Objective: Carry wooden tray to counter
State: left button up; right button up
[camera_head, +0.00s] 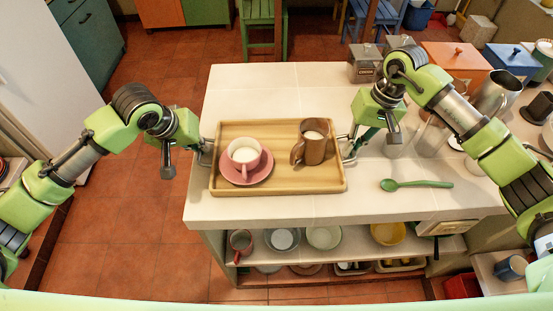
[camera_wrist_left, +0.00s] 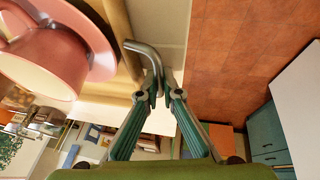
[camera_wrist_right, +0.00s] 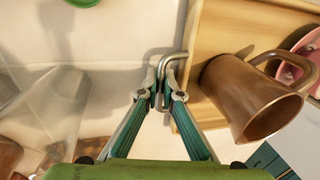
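The wooden tray (camera_head: 278,183) is on the pale tiled counter (camera_head: 262,85), near its front left corner. On it are a pink cup (camera_head: 244,156) on a pink saucer (camera_head: 264,171) and a brown mug (camera_head: 313,150); both hold something white. My left gripper (camera_head: 194,149) is at the tray's left metal handle; the left wrist view shows its fingertips closed on that handle (camera_wrist_left: 143,50). My right gripper (camera_head: 354,143) is at the right handle; the right wrist view shows its fingertips closed around that handle (camera_wrist_right: 172,58). Whether the tray's underside touches the counter is unclear.
A green spoon (camera_head: 416,185) lies right of the tray. Clear glasses (camera_head: 430,138), a metal pitcher (camera_head: 497,93) and canisters (camera_head: 366,63) stand farther right and back. The counter behind the tray is bare.

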pick_arm(q)
jog(key=o, duration=0.3)
pick_arm(e)
jog(key=o, duration=0.3)
pick_arm(q)
jog(key=shift+s, duration=0.1)
pick_arm(e)
jog(key=shift+s+r, duration=0.1)
pick_arm(q)
jog(key=shift+o, duration=0.8)
jog(key=o, duration=0.6)
pick_arm(e)
jog(key=shift+a, duration=0.1)
pick_arm(q)
jog(key=shift+o, duration=0.2)
jog(key=shift+r, duration=0.15)
jog(key=v, duration=0.7)
jog(key=shift+s+r, duration=0.2)
jog(key=shift+r, duration=0.15)
jog(key=shift+a, duration=0.1)
